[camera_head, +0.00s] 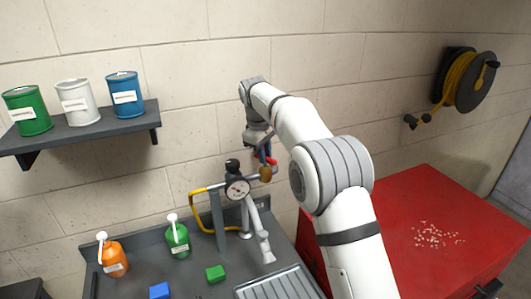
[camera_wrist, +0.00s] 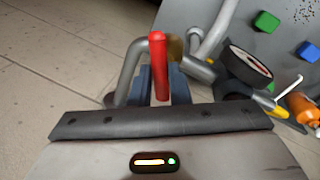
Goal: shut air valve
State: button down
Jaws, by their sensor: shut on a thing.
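The air valve has a red lever (camera_wrist: 158,58) and a brass body (camera_head: 265,173), set on the pipework next to a round pressure gauge (camera_head: 237,189). In the head view the red lever (camera_head: 271,160) shows only partly, beside my gripper (camera_head: 264,154). In the wrist view my gripper (camera_wrist: 160,75) has its blue-grey fingers on both sides of the red lever, shut on it. The lever's top sticks out beyond the fingers. The brass body (camera_wrist: 175,46) and a grey pipe (camera_wrist: 132,60) lie just beyond.
A grey bench (camera_head: 135,277) holds a green bottle (camera_head: 177,238), an orange bottle (camera_head: 112,257), a green block (camera_head: 215,273) and a blue block (camera_head: 159,291). A yellow hose (camera_head: 196,205) loops left of the gauge. A red cabinet (camera_head: 400,265) stands right. A shelf (camera_head: 80,138) holds three cans.

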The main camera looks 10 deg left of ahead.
aim_at(260, 170)
jog(key=m, duration=0.5)
jog(key=shift+w+a+r+m+g+h, duration=0.1)
jog(key=shift+a+r+m+g+h, duration=0.05)
jog(key=shift+m+g+h, duration=0.15)
dwell(0.4)
jog(key=c, duration=1.4)
grip_release()
jog(key=shift+o, duration=0.2)
notch_tip(260, 170, up, 7)
jog(key=a, duration=0.1)
jog(key=shift+s+r, duration=0.2)
jog(key=shift+s, duration=0.2)
jog(key=shift+a, duration=0.15)
